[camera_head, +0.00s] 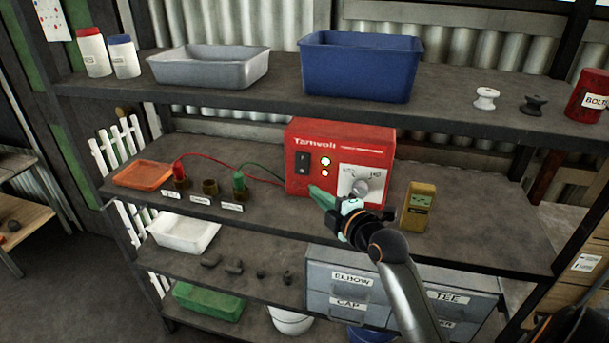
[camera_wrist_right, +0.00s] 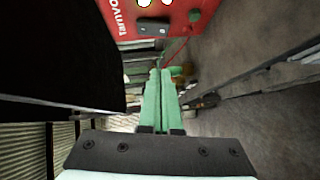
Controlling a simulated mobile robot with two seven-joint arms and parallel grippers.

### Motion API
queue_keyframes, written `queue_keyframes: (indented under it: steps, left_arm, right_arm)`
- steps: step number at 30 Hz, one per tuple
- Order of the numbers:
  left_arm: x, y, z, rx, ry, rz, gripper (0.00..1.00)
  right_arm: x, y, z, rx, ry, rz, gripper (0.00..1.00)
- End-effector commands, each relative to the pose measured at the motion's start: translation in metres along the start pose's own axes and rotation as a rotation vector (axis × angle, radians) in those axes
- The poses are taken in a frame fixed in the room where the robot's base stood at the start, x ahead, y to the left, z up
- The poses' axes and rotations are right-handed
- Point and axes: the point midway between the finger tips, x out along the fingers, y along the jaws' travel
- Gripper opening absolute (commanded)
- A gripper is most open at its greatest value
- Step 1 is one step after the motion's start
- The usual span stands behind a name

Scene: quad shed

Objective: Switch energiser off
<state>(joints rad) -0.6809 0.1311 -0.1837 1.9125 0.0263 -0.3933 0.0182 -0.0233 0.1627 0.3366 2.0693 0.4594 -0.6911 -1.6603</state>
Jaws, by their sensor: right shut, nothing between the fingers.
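The energiser (camera_head: 325,138) is a red box on the middle shelf. Its face has a black rocker switch (camera_head: 303,162), two lit round lamps (camera_head: 325,161) and a white dial panel with a grey knob (camera_head: 361,188). My right gripper (camera_head: 314,190) is shut and empty, its green fingers in front of the lower face, below and right of the switch. In the right wrist view the shut fingers (camera_wrist_right: 158,90) point along the shelf, with the energiser (camera_wrist_right: 180,15) and the switch (camera_wrist_right: 152,27) above them. I cannot tell whether the fingertips touch the box. My left gripper is not in view.
Red and green leads run left to terminals (camera_head: 239,185) beside an orange tray (camera_head: 143,174). A yellow meter (camera_head: 418,207) stands right of the energiser. The upper shelf holds a blue bin (camera_head: 360,65) and a grey tray (camera_head: 208,68). Labelled drawers (camera_head: 340,285) sit below.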

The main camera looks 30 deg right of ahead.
Motion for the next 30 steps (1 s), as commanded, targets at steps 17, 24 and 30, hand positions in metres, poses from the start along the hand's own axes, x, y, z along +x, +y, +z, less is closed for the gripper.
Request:
queue_keyframes:
  steps: [17,24,30]
  left_arm:
    - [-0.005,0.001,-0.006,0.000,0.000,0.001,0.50]
    - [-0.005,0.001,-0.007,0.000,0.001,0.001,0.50]
    - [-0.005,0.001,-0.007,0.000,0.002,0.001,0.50]
  right_arm:
    - [0.092,0.001,0.009,0.001,0.000,0.000,0.00]
    - [0.107,0.000,0.024,0.001,0.000,-0.001,0.00]
    - [0.110,0.000,0.028,-0.001,0.000,0.000,0.00]
